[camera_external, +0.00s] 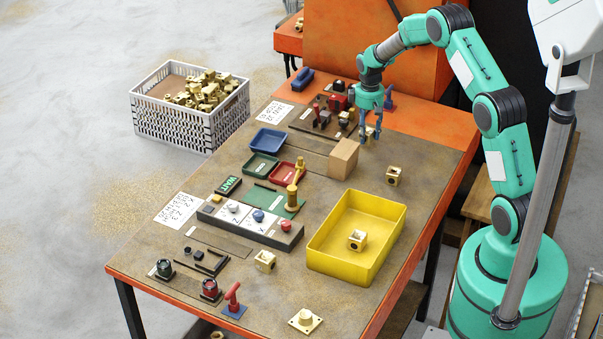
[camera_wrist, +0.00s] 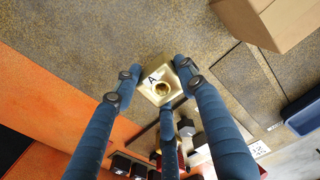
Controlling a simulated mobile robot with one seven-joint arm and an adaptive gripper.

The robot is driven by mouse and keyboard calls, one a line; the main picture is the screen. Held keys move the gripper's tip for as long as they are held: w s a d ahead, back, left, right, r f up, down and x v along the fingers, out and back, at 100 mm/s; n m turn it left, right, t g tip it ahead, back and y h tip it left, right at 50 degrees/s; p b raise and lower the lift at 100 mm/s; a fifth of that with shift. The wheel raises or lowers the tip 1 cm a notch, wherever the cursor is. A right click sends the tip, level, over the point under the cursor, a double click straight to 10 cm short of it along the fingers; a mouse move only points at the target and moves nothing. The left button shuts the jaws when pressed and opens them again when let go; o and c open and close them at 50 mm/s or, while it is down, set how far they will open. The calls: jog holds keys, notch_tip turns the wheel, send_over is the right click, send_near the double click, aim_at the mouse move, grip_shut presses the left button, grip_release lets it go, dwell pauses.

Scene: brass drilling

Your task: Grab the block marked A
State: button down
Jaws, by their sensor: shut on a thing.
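The block marked A (camera_wrist: 157,75) is a brass cube with a round hole and a black letter A on its face. In the wrist view it sits between the blue fingers of my gripper (camera_wrist: 160,90), which is shut on it. In the external view my gripper (camera_external: 371,131) points down near the back right of the table; the fingers largely hide the block there. I cannot tell whether the block touches the table.
A cardboard box (camera_external: 343,158) stands close by, left of and nearer than my gripper. Another brass block (camera_external: 394,175) lies to the right. A yellow tray (camera_external: 329,262) holding a brass block stands nearer the front. Small tools and dark parts (camera_external: 322,117) lie left of the gripper.

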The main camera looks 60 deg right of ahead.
jog(key=shift+s+a+r, duration=0.1)
jog(key=shift+s+r, duration=0.1)
jog(key=shift+r, duration=0.4)
jog(key=s+a, duration=0.3)
jog(key=s, duration=0.1)
jog(key=s+a+r+p, duration=0.1)
jog(key=s+a, duration=0.2)
jog(key=s, duration=0.1)
jog(key=s+a, duration=0.3)
jog(key=s, duration=0.1)
jog(key=shift+s+r, duration=0.15)
jog(key=shift+s, duration=0.15)
